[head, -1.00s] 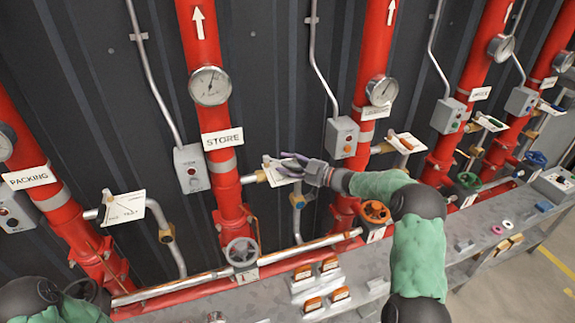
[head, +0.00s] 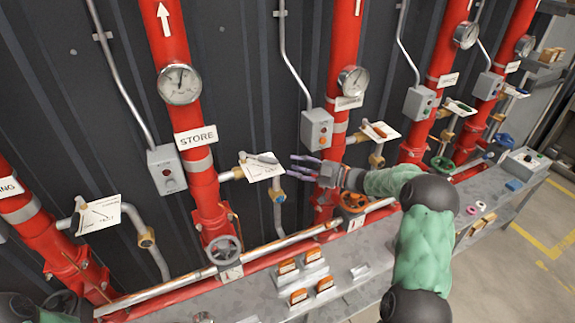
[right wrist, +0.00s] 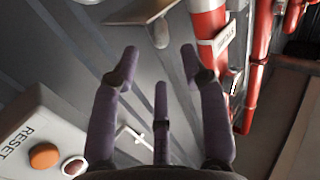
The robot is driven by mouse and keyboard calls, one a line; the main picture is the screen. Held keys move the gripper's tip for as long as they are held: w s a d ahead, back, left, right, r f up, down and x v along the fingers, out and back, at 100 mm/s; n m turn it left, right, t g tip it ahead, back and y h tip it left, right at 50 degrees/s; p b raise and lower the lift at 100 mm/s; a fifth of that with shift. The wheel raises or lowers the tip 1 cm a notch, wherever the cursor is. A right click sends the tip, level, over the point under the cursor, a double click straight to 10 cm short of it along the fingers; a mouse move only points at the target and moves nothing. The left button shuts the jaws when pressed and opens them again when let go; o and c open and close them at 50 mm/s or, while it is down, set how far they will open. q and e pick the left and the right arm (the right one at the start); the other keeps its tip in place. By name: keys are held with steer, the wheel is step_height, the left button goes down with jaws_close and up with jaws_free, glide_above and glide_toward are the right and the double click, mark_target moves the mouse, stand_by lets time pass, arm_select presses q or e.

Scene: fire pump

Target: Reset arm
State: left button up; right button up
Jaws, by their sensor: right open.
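My right gripper (head: 304,167) is open and empty, just right of the white plate (head: 262,169) beside the STORE pipe (head: 190,130). A grey lever handle (head: 264,158) lies over that plate; a gap shows between it and my fingers. In the right wrist view, my right gripper (right wrist: 160,76) has its purple fingers spread with nothing between them. A pale plate with a grey handle (right wrist: 145,12) is at the top. A grey box labelled RESET (right wrist: 35,135), with an orange button (right wrist: 45,156), is at lower left. My left gripper is out of view.
A grey button box (head: 317,130) is above my right gripper. An orange handwheel (head: 353,201) is close below right of it. The grey bench (head: 345,245) holds several orange switches (head: 298,296). Red pipes with gauges (head: 180,83) line the dark wall.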

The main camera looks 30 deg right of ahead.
steer(key=shift+s+d, duration=0.1)
steer(key=shift+s, duration=0.05)
stand_by(0.3)
